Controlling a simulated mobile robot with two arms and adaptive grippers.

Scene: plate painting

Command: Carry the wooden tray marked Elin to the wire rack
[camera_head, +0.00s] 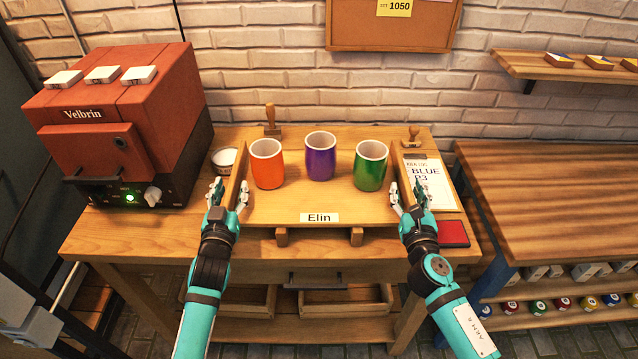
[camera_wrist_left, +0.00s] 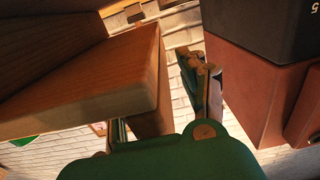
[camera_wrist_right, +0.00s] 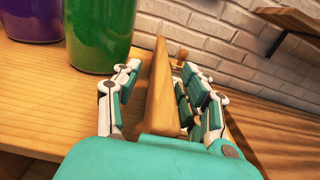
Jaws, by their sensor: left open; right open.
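The wooden tray (camera_head: 330,205) has a white Elin label on its front and rests on two wooden blocks at the middle of the bench. It carries an orange cup (camera_head: 267,170), a purple cup (camera_head: 320,162) and a green cup (camera_head: 370,172), all upright. My left gripper (camera_head: 229,192) is open at the left side wall (camera_wrist_left: 150,85), with a finger on each side of it. My right gripper (camera_head: 409,194) is open around the right side wall (camera_wrist_right: 160,85), which stands between its fingers. I cannot make out a wire rack in any view.
A red oven marked Velbrin (camera_head: 115,120) stands close on the left. A second wooden bench (camera_head: 550,200) is on the right, across a gap.

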